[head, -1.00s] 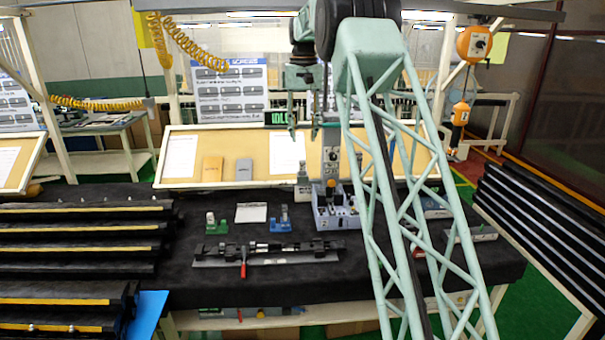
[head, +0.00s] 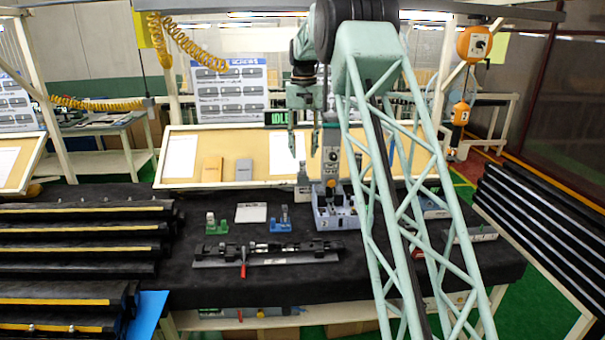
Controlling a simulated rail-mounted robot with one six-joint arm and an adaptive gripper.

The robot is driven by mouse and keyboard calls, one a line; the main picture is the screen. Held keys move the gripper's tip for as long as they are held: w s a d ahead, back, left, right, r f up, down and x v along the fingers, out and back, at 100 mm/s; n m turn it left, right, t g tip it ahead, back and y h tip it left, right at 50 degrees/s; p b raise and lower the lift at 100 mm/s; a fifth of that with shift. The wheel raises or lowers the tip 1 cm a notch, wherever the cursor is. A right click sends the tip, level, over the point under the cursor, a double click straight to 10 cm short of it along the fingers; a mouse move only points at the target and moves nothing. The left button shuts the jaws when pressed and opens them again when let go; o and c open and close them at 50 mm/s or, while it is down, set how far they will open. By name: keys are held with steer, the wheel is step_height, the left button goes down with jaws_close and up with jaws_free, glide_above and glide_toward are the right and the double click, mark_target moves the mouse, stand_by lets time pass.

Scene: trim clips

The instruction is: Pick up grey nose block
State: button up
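My gripper (head: 303,151) hangs from my green arm in front of the tilted board behind the table. Its two fingers point down and stand apart, with nothing seen between them. Below it, a small grey-white piece sits on the blue holder (head: 280,226). Another pale grey piece (head: 210,218) sits on the green holder (head: 217,229). I cannot tell for sure which of these is the grey nose block. A grey upright piece (head: 303,180) also stands at the table's back, below the fingers. The gripper appears clear of all of them.
A black fixture (head: 265,254) with a red handle (head: 243,270) lies at the front. A blue-grey bin (head: 336,219) stands right of the blue holder, and a pale pad (head: 251,212) lies between the holders. My lattice arm hides part of the table's right side.

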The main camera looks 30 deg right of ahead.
mark_target(303, 162)
steer(key=shift+a+f+p, duration=0.1)
steer(key=shift+f+p, duration=0.25)
steer(key=shift+f, duration=2.2)
steer(key=shift+c, duration=0.6)
steer(key=c, duration=0.8)
